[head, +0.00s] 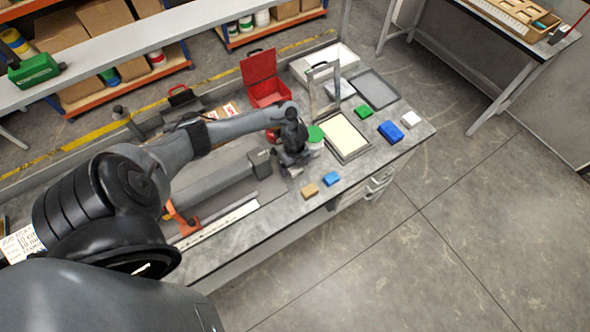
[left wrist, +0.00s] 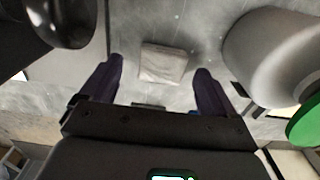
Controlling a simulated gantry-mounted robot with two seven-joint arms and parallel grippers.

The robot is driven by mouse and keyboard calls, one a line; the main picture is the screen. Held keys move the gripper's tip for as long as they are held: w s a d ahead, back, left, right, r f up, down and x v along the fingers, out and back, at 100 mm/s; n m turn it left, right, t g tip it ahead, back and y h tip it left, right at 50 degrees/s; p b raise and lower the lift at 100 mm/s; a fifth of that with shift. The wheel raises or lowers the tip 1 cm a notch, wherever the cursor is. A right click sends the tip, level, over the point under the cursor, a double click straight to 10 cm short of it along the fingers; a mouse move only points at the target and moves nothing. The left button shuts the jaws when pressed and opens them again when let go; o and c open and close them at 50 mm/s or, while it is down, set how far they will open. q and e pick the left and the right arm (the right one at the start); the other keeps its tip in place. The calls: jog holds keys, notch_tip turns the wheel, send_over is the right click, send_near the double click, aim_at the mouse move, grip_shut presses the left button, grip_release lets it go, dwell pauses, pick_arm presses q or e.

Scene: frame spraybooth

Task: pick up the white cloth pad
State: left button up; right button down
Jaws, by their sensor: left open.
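In the left wrist view a pale, whitish square pad (left wrist: 163,63), which looks like the white cloth pad, lies flat on the grey bench between and just beyond my fingertips. My left gripper (left wrist: 158,75) is open, with one dark finger on each side and nothing held. In the head view my left gripper (head: 292,160) is low over the bench, left of the white jar with a green lid (head: 315,134); it seems to hide the pad there. Another small white block (head: 411,118) lies at the bench's right end. My right gripper is not in view.
The green lid (left wrist: 305,125) is close on the right in the wrist view. On the bench (head: 237,238) are an open red box (head: 262,77), a framed tray (head: 344,136), a blue block (head: 390,131), a green block (head: 364,111), and tan (head: 310,190) and blue (head: 331,178) blocks near the front edge.

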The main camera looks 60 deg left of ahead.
aim_at(296, 170)
pick_arm(q)
jog(key=shift+f, duration=0.65)
jog(key=shift+c, duration=0.3)
jog(key=c, duration=1.1)
jog(key=shift+o, duration=0.2)
jog(key=shift+r, duration=0.1)
jog(key=shift+r, duration=0.45)
jog(key=r, duration=0.3)
jog(key=shift+d+r, duration=0.3)
jog(key=d+r+p, duration=0.3)
jog(key=d+r, duration=0.3)
jog(key=d, duration=0.5)
jog(key=shift+s+r, duration=0.2)
